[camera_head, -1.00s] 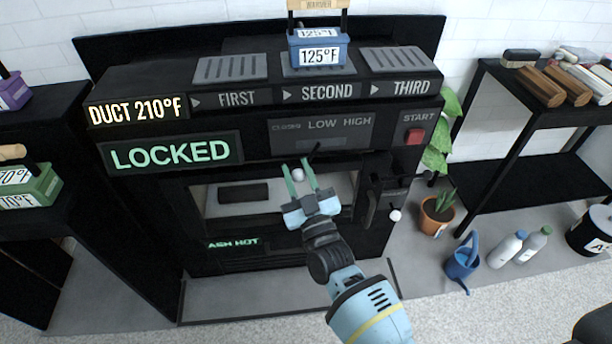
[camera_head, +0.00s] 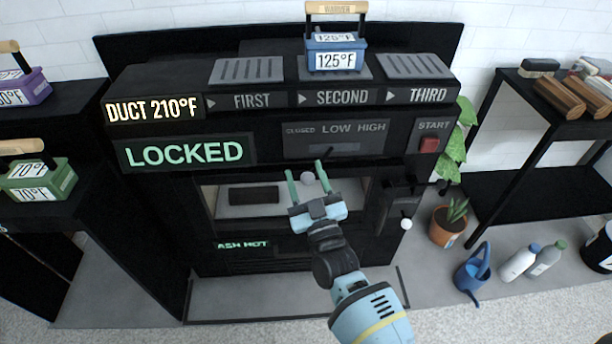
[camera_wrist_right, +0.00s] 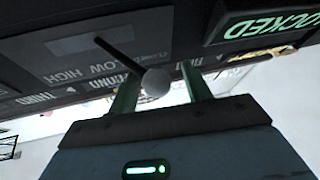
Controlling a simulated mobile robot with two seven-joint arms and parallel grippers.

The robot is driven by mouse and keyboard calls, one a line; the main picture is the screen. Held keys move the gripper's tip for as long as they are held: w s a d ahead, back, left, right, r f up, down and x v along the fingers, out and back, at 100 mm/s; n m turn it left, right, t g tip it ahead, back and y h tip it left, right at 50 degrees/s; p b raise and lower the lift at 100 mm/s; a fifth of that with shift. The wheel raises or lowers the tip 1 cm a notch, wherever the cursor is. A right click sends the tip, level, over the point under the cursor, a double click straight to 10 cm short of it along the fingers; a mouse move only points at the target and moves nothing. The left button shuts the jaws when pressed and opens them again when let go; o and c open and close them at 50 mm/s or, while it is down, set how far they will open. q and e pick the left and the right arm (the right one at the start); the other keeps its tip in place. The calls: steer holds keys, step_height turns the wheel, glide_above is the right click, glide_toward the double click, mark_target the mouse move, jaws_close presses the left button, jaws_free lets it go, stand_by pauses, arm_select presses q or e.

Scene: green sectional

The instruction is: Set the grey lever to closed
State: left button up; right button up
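The grey lever shows as a round grey knob (camera_head: 307,179) on a dark stem, below the panel (camera_head: 335,139) marked CLOSED, LOW and HIGH. I cannot tell for certain which mark it points to. My right gripper (camera_head: 305,180) is open, its two green fingers on either side of the knob. In the right wrist view the knob (camera_wrist_right: 155,82) sits between the fingers, closer to the left one, with a clear gap to the right one. My left gripper is not in view.
The black machine has a lit LOCKED display (camera_head: 185,152), a red START button (camera_head: 429,145) and a second white knob (camera_head: 406,224) at right. A blue 125°F block (camera_head: 335,60) stands on top. A plant pot (camera_head: 447,226) and watering can (camera_head: 472,270) stand right.

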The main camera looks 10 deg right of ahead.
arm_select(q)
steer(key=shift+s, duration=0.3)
arm_select(e)
steer(key=shift+d+f, duration=0.15)
steer(key=shift+f, duration=0.25)
steer(key=shift+s+f, duration=0.1)
steer(key=shift+s, duration=0.15)
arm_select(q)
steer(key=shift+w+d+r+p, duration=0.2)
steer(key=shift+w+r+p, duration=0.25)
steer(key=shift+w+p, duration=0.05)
arm_select(e)
steer(key=a+v, duration=0.1)
steer(key=v, duration=0.6)
steer(key=shift+d+r, duration=0.3)
steer(key=shift+d, duration=0.15)
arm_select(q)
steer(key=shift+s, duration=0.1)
arm_select(e)
steer(key=shift+s+f, duration=0.1)
steer(key=shift+s, duration=0.1)
